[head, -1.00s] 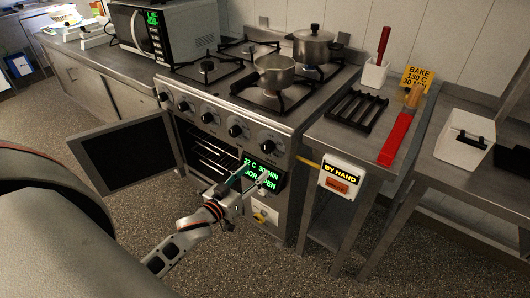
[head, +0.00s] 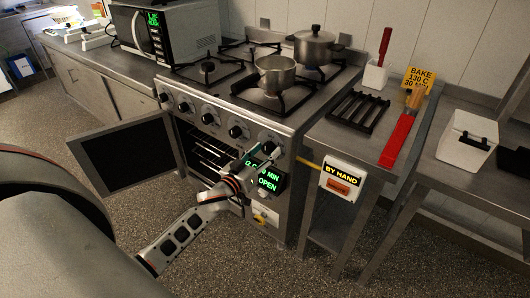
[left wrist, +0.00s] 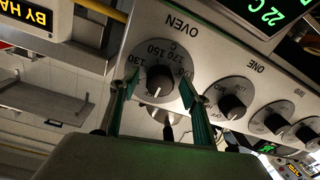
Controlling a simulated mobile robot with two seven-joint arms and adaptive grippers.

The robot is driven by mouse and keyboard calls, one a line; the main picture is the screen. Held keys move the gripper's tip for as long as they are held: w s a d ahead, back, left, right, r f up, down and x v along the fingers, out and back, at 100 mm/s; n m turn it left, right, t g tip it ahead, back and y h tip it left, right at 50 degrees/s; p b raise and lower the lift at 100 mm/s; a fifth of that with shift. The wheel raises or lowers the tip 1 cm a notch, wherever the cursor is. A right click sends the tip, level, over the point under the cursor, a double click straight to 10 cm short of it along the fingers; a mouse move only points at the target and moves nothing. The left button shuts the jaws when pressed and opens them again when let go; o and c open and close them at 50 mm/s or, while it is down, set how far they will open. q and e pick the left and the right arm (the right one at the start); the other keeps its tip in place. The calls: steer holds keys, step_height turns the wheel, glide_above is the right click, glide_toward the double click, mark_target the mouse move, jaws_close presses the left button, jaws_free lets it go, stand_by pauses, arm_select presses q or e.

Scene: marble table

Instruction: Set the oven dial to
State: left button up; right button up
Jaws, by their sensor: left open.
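The oven dial (left wrist: 160,82) is a dark knob on a round pale plate marked OVEN, with 130, 150 and 170 readable in the left wrist view. In the head view the dial (head: 271,140) is at the right end of the knob row. My left gripper (left wrist: 160,104) is open, its green-lined fingers on either side of the dial; contact is unclear. It also shows in the head view (head: 254,156), just in front of the dial and partly covering the green display (head: 270,182), which reads OPEN. A yellow card (head: 418,77) reads BAKE 130 C 30 MIN.
The oven door (head: 125,160) hangs open to the left. Pots (head: 314,47) stand on the stove above. A BY HAND sign box (head: 341,182) is right of the oven. More knobs (left wrist: 231,101) sit close beside the dial.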

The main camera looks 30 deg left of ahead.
arm_select(q)
steer(key=c, duration=1.1)
